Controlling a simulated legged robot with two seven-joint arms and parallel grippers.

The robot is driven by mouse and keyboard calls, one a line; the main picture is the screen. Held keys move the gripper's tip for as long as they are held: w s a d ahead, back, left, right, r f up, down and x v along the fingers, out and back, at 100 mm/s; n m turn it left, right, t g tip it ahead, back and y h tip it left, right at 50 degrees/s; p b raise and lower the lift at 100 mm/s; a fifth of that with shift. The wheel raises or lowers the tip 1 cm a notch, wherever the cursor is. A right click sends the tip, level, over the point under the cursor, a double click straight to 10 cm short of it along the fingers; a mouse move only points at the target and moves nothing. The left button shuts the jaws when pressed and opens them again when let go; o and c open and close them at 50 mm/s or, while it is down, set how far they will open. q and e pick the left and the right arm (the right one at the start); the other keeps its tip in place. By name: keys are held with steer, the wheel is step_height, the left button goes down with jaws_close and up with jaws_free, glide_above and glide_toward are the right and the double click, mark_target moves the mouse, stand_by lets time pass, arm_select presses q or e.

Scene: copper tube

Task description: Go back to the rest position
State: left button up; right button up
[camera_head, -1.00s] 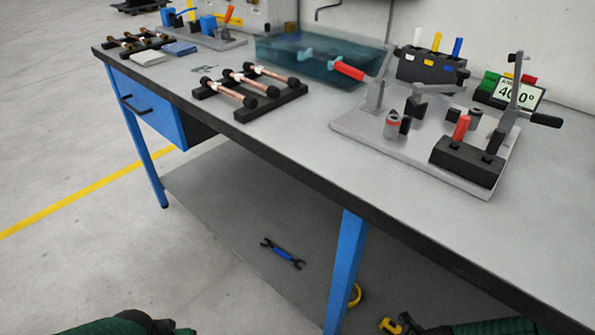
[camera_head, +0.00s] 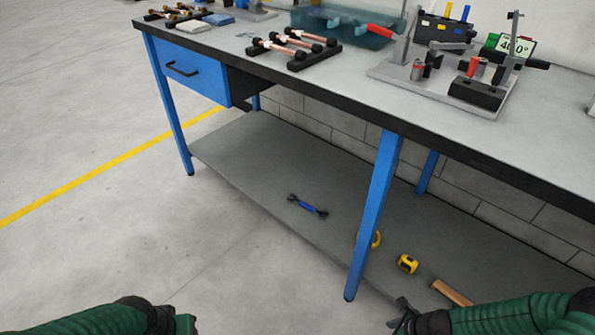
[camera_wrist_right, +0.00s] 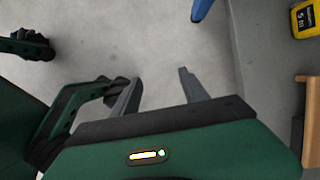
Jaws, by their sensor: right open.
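My right gripper (camera_wrist_right: 158,90) is open and empty in the right wrist view, with bare floor between its fingers. In the head view its arm comes in at the lower right, and a dark finger shows low in front of the bench's lower shelf. My left arm enters at the lower left of the head view, over the floor and away from the bench. Its gripper jaws cannot be made out there. Copper tubes (camera_head: 272,47) with black ends lie on a black rack (camera_head: 318,58) on the workbench (camera_head: 345,85). No gripper touches them.
A bending fixture (camera_head: 440,88) with a red-handled part stands on the bench at right, near a teal bin (camera_head: 345,30). Floor at left is clear.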

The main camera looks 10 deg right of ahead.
steer(key=a+r+n+h, duration=0.1)
steer(key=a+r+n, duration=0.5)
steer(key=r+n, duration=0.75)
steer(key=a+r+n+h, duration=0.2)
steer(key=a+r+n, duration=0.5)
steer(key=r+n, duration=0.65)
step_height(320, 180, up, 37)
steer(key=n+p, duration=0.1)
steer(key=p, duration=3.8)
steer(key=shift+w+d+g, duration=0.2)
steer(key=shift+w+g, duration=0.15)
steer(key=shift+g, duration=0.05)
